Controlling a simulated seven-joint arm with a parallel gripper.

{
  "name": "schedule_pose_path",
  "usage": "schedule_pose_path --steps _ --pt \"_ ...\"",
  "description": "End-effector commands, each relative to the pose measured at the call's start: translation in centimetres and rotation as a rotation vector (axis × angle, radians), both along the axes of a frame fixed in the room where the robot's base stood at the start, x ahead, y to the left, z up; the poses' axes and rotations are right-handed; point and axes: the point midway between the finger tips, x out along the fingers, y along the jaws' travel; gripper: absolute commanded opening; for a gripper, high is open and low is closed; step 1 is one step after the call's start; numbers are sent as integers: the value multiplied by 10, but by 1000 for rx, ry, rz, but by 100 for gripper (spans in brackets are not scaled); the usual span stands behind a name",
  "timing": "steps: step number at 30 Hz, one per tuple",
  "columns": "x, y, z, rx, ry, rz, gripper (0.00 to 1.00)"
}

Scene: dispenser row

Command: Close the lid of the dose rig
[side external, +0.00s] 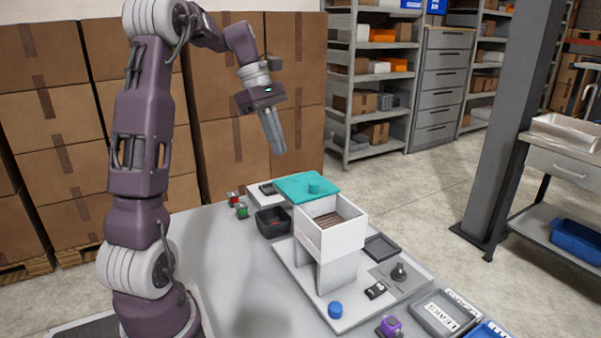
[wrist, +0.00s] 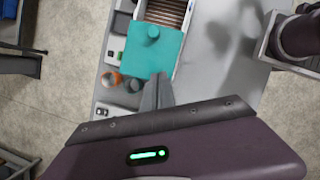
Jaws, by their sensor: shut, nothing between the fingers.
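The dose rig is a white box (side external: 330,238) on white legs, standing on a light base plate. Its top is partly open, and brown slats (side external: 330,219) show inside. The teal lid (side external: 301,191) with a round teal knob (side external: 314,186) lies off the opening, on its far side. In the wrist view the teal lid (wrist: 160,62) is beside the slatted opening (wrist: 170,12), with its knob (wrist: 152,35) on top. My gripper (side external: 281,151) is shut and empty, above and behind the lid, apart from it. Its fingertips (wrist: 157,80) overlap the lid's near edge in the wrist view.
A black bin (side external: 272,221) stands left of the rig. A dark tray (side external: 381,247), a black dial (side external: 399,272) and a blue button (side external: 335,310) are around it. A purple item (side external: 389,326) and a grey tray (side external: 432,318) are near the front.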

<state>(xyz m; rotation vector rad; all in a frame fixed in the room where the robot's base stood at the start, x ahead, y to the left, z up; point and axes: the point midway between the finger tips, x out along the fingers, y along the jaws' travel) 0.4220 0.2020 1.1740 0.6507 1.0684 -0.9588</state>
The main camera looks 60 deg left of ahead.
Motion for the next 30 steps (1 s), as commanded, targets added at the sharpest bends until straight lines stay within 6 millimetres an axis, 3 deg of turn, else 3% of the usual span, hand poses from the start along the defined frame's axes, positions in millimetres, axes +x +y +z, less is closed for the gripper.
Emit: schedule_pose_path --steps 8,16,30 --pt "9 -21 -57 -3 3 -3 0" --pt "26 -52 -58 3 -2 -5 0" --pt "28 -62 -57 2 0 -6 0"
